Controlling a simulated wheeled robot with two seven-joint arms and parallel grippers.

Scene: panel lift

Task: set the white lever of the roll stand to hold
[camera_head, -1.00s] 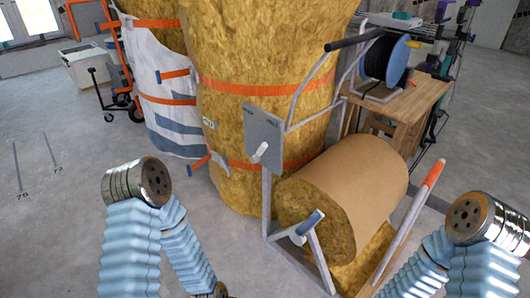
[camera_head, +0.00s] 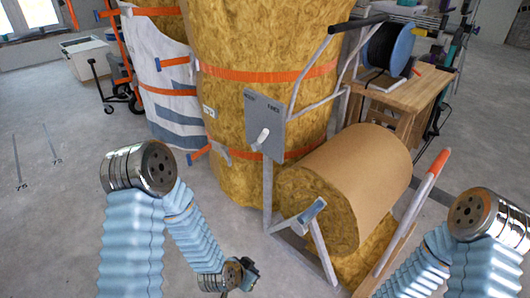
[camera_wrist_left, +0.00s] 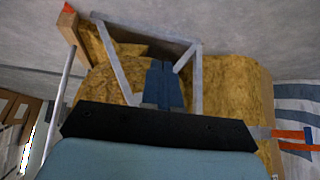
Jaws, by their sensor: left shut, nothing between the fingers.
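The white lever (camera_head: 262,137) sits on the grey plate (camera_head: 265,124) of the roll stand, its knob toward the lower left of its pivot. Small lettering on the plate is too small to read surely. The stand (camera_head: 268,195) holds a brown-covered roll of yellow insulation (camera_head: 355,175). My left gripper (camera_wrist_left: 162,75) is shut and empty in the left wrist view, with stand bars and insulation beyond it. In the head view my left wrist is low at the bottom centre, below and left of the lever and apart from it. My right gripper is out of view.
Tall strapped insulation rolls (camera_head: 265,40) stand behind the plate. A wooden bench (camera_head: 405,95) with a blue cable reel (camera_head: 388,50) is at the back right. A bar with an orange end (camera_head: 425,190) rises at the stand's right. The floor at left is clear.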

